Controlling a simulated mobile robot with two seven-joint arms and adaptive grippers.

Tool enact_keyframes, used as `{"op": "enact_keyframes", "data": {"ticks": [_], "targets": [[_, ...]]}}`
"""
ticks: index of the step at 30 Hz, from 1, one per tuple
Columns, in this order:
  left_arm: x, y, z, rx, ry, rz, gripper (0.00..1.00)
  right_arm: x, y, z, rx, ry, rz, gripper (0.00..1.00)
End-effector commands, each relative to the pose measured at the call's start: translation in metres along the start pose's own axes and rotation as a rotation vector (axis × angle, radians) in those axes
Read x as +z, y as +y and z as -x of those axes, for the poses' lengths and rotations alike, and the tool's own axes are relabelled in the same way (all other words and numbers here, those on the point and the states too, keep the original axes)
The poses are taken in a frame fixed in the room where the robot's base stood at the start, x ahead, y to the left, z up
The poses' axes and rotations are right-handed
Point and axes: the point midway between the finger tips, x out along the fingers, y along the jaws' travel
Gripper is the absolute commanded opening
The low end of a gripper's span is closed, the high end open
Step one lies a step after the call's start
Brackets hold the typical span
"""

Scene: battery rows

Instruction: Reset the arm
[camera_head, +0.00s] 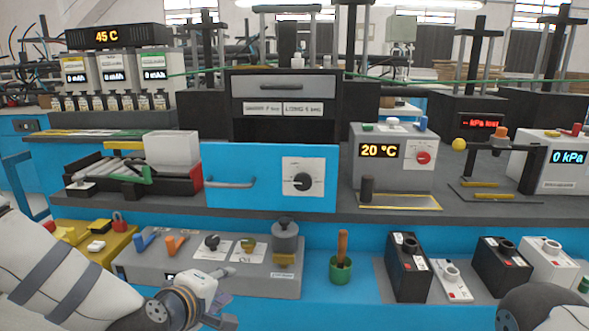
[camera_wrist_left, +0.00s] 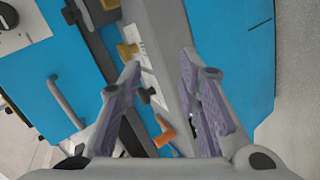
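My left arm (camera_head: 75,270) comes in from the lower left in the head view. Its gripper (camera_head: 222,309) is at the bottom edge, in front of the grey control panel (camera_head: 140,268), partly cut off. In the left wrist view the two fingers of this gripper (camera_wrist_left: 160,65) stand apart with nothing held between them. The panel, with an orange lever (camera_wrist_left: 165,135) and knobs, shows beyond the fingers. Of my right arm only a rounded dark and white link (camera_head: 545,308) shows at the lower right. The right gripper is out of view.
Black and white battery blocks (camera_head: 407,267) stand at the right. A green cup with a wooden handle (camera_head: 341,270) stands in the middle. A blue drawer front (camera_head: 260,165) and a 20 °C unit (camera_head: 393,165) are behind. A yellow box (camera_head: 85,240) is at the left.

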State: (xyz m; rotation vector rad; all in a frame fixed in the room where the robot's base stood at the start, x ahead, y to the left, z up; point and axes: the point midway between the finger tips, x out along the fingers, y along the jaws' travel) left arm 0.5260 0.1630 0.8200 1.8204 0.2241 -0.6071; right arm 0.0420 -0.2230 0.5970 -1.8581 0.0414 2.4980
Motion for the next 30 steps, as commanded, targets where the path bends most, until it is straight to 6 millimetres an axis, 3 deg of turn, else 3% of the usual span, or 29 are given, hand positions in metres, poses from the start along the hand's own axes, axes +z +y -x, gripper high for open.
{"op": "enact_keyframes", "data": {"ticks": [1,5,6,8,9,13,16,19,22,30], "targets": [[0.025,-0.042,0.007,-0.087,-0.061,-0.090,0.32,-0.002,0.000,0.004,-0.001,0.012,0.000,0.40],[0.078,-0.155,0.045,-0.312,-0.248,-0.326,0.32,-0.006,0.000,0.011,-0.001,0.029,0.000,0.40],[0.091,-0.188,0.063,-0.379,-0.311,-0.397,0.32,-0.007,0.000,0.013,-0.002,0.035,0.000,0.40],[0.107,-0.236,0.096,-0.478,-0.415,-0.500,0.32,-0.008,-0.001,0.016,-0.002,0.043,0.000,0.40],[0.115,-0.266,0.121,-0.541,-0.488,-0.569,0.32,-0.009,-0.001,0.018,-0.002,0.049,0.000,0.40],[0.128,-0.341,0.207,-0.717,-0.722,-0.762,0.32,-0.013,-0.001,0.024,-0.003,0.066,0.000,0.40],[0.128,-0.373,0.260,-0.807,-0.865,-0.862,0.32,-0.014,-0.001,0.026,-0.003,0.075,0.000,0.40],[0.125,-0.388,0.290,-0.854,-0.947,-0.916,0.32,-0.015,-0.001,0.028,-0.004,0.078,-0.001,0.40],[0.124,-0.392,0.300,-0.869,-0.976,-0.932,0.32,-0.015,-0.001,0.028,-0.004,0.078,-0.001,0.40],[0.124,-0.392,0.299,-0.869,-0.974,-0.929,0.32,-0.015,-0.001,0.027,-0.004,0.077,-0.001,0.40]]}}
